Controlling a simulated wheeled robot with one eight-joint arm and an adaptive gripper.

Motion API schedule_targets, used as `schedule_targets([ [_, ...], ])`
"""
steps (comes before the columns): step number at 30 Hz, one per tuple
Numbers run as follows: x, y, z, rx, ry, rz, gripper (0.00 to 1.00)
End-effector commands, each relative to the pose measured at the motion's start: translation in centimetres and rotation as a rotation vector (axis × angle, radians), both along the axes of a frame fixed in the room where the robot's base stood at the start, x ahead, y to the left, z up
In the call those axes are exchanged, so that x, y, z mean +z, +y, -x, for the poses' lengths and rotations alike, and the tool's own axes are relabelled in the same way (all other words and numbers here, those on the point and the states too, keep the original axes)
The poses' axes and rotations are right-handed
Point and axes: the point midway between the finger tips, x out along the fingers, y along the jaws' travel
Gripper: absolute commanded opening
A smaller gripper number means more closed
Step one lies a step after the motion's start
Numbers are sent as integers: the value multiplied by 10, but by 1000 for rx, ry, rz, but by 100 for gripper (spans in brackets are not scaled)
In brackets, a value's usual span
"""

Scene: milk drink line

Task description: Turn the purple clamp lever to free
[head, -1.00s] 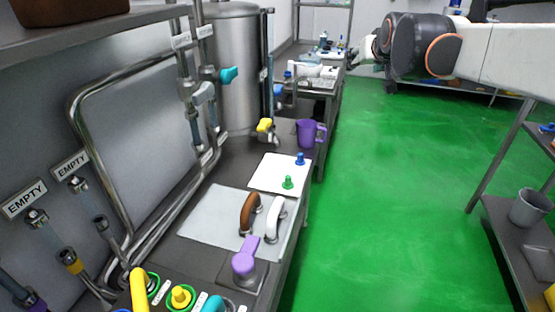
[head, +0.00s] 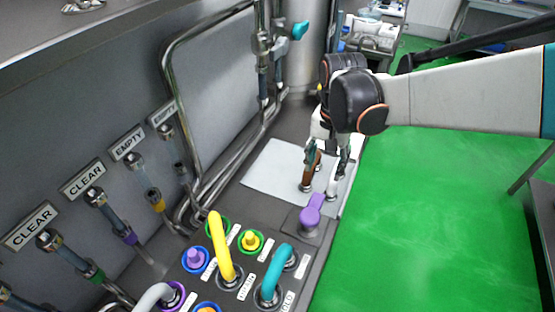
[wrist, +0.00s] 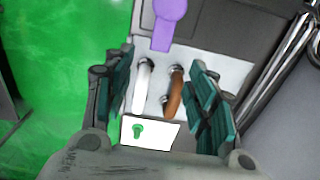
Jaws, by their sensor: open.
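The purple clamp lever (head: 311,208) stands on a dark square base at the near end of the light plate. It shows at the top of the wrist view (wrist: 168,22), its arm pointing toward the handles. My gripper (head: 325,170) is in the head view, above the plate and beyond the lever. It also shows in the wrist view (wrist: 163,60), with its teal-padded fingers wide apart and nothing held. The lever lies ahead of the fingertips, not between them. No lettering for the lever's positions is readable.
A white handle (wrist: 143,85) and a brown handle (wrist: 174,92) stand between my fingers in the wrist view. A green peg (wrist: 138,130) shows on a white sheet. Nearer are a yellow handle (head: 222,245), a teal handle (head: 272,275) and several knobs. Pipes line the left wall.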

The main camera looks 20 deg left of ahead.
Motion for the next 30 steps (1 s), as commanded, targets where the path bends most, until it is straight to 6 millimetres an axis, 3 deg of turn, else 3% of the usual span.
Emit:
schedule_targets([
  [1, -3, 4, 9, 13, 4, 1, 52],
  [21, -118, 4, 5, 10, 2, 1, 52],
  [30, -135, 3, 5, 10, 2, 1, 52],
])
